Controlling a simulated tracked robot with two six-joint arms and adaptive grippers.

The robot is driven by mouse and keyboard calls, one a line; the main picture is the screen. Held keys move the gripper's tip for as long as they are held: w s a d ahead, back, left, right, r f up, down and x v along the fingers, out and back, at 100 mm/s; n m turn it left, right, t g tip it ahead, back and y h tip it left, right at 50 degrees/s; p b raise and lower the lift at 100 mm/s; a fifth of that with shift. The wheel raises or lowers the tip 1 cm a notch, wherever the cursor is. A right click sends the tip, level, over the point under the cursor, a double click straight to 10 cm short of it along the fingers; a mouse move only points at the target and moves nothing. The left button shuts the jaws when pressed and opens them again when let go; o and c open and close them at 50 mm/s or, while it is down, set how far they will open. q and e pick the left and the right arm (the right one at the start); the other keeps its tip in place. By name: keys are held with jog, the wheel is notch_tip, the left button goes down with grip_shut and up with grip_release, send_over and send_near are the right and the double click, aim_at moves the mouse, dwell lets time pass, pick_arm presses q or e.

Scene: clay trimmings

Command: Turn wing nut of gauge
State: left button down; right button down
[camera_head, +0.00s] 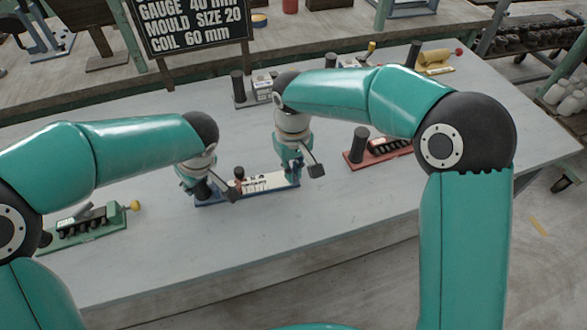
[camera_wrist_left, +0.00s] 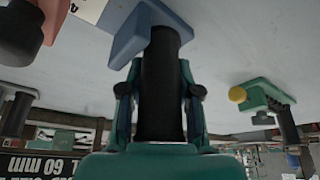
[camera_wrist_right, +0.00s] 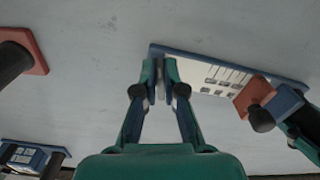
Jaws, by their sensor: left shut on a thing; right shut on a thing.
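The gauge is a blue base (camera_head: 232,199) with a white marked plate (camera_head: 262,184), a red slider (camera_head: 239,184) and a black post at its left end. My left gripper (camera_head: 201,188) is shut around this upright black post (camera_wrist_left: 160,90), one finger on each side. My right gripper (camera_head: 291,181) is at the gauge's right end. In the right wrist view its fingertips (camera_wrist_right: 160,78) are closed on a small grey part, apparently the wing nut, mostly hidden between them. The red slider (camera_wrist_right: 252,97) also shows there, away from the right fingers.
A green-based fixture (camera_head: 85,230) stands at the left and a red-based one (camera_head: 377,151) at the right. The table front is clear.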

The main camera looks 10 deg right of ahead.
dwell(0.3)
jog(key=c, duration=1.3)
grip_release()
jog(key=shift+o, duration=0.2)
notch_tip(320, 180, up, 12)
pick_arm(q)
jog(key=c, duration=0.7)
grip_release()
